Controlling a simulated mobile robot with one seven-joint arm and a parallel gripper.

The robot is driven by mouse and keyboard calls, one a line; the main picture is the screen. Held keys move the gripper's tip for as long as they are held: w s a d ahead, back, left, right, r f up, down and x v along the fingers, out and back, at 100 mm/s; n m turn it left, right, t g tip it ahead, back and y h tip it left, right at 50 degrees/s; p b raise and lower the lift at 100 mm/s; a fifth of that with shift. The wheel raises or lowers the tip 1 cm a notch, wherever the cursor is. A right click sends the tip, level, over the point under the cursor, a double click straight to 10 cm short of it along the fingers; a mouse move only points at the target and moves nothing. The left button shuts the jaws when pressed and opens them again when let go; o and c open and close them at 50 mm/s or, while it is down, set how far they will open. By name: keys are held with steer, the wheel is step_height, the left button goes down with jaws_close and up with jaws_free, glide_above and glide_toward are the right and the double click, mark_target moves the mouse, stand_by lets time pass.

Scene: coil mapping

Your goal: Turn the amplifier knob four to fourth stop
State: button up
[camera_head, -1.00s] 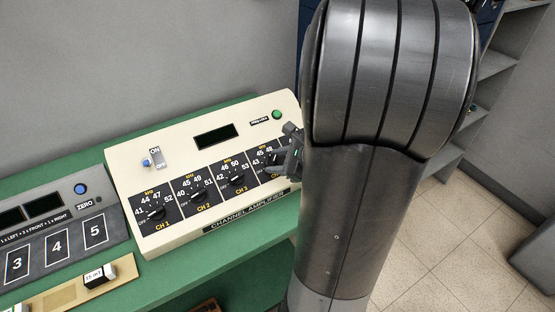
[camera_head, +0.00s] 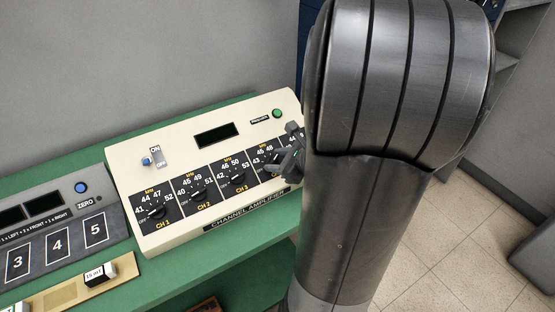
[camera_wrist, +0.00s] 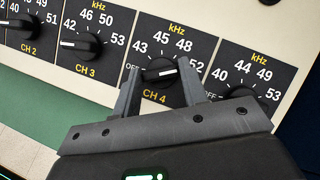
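The cream channel amplifier (camera_head: 180,150) stands on a green bench in the head view, with a row of black knobs. Amplifier knob four (camera_wrist: 160,70), marked CH 4, sits between my gripper's two fingertips in the wrist view. My gripper (camera_wrist: 160,66) appears shut on this knob, one finger at each end of its bar. The knob's white mark lies toward the right, on the side of the 52 label. In the head view my gripper (camera_head: 283,160) and arm cover most of knob four and the panel's right end.
The CH 3 knob (camera_wrist: 82,45) is left of my gripper and a further knob (camera_wrist: 240,97) is close on its right. A grey console (camera_head: 60,230) stands left of the amplifier. A power switch (camera_head: 146,161) is on the upper left.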

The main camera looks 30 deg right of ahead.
steer(key=o, duration=0.4)
steer(key=v, duration=1.1)
stand_by(0.3)
steer(key=s+a+r+n+g+h, duration=0.1)
steer(key=a+r+n, duration=0.1)
steer(key=a+n, duration=0.4)
steer(key=s+a+r+n+g+h, duration=0.1)
steer(key=a+n, duration=0.5)
steer(key=n, duration=0.7)
steer(key=s+a+r+n+g+h, duration=0.1)
steer(key=s+a+r+n+g, duration=0.2)
steer(key=a+n, duration=0.3)
steer(key=shift+s+a+r+n+h, duration=0.15)
steer(key=shift+r+n, duration=0.15)
steer(key=shift+n, duration=0.65)
steer(key=shift+w+a+r+n+h, duration=0.15)
steer(key=shift+r+n, duration=0.15)
steer(key=shift+n, duration=0.65)
